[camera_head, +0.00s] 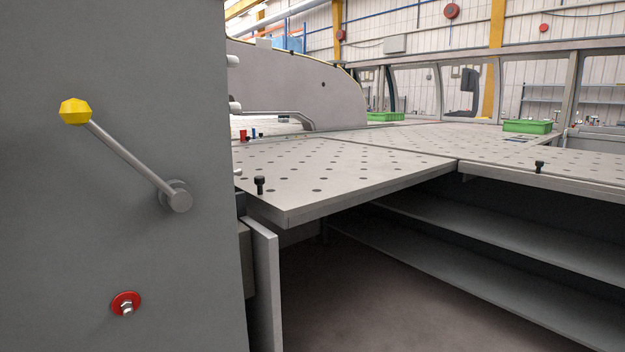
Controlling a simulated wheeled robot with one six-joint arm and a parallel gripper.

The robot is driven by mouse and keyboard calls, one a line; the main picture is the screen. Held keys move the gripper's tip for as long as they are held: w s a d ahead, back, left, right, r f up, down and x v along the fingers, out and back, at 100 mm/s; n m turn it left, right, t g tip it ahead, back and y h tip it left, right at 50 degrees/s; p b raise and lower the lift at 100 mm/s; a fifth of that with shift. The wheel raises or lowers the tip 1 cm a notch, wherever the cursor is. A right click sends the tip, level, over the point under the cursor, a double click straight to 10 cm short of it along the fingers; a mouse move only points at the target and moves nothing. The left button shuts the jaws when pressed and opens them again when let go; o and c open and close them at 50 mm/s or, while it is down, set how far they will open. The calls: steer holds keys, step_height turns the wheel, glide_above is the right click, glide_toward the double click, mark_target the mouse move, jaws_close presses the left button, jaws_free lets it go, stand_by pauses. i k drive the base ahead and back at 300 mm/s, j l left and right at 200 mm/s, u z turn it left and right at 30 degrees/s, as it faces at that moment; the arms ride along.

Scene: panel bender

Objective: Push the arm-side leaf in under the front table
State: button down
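A grey perforated table leaf (335,172) juts toward me in the middle, its corner pointing at the camera. A black knob (259,184) stands on its near left edge. To its right, across a seam, lies another perforated table surface (540,150) with its own black knob (539,167) near the front edge. I cannot tell for certain which of these is the arm-side leaf and which is the front table. The space under the leaf is open and dark. My gripper is not in view.
A large grey machine housing (120,250) fills the left, with a yellow-knobbed lever (125,152) and a red-ringed bolt (126,304). An upright grey plate (266,285) stands below the leaf. Shelves (480,265) lie under the right table. Green trays (527,126) sit farther back.

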mark_target(292, 184)
steer(key=i+l+u, duration=0.25)
steer(key=u, duration=0.15)
steer(key=i+l+u, duration=0.15)
steer(key=l+u, duration=0.2)
steer(key=i+l, duration=0.15)
steer(key=l, duration=0.2)
steer(key=i+l+u, duration=0.15)
steer(key=l, duration=0.2)
steer(key=i+l, duration=0.2)
steer(key=l, duration=0.2)
steer(key=i+l+u, duration=0.15)
steer(key=l, duration=0.2)
steer(key=i+l, duration=0.15)
steer(key=l, duration=0.25)
steer(key=i+l+u, duration=0.15)
steer(key=l, duration=0.2)
steer(key=i+l, duration=0.1)
steer(key=l, duration=0.3)
steer(key=i+l, duration=0.1)
steer(key=l, duration=0.25)
steer(key=i+l, duration=0.1)
steer(key=l, duration=0.3)
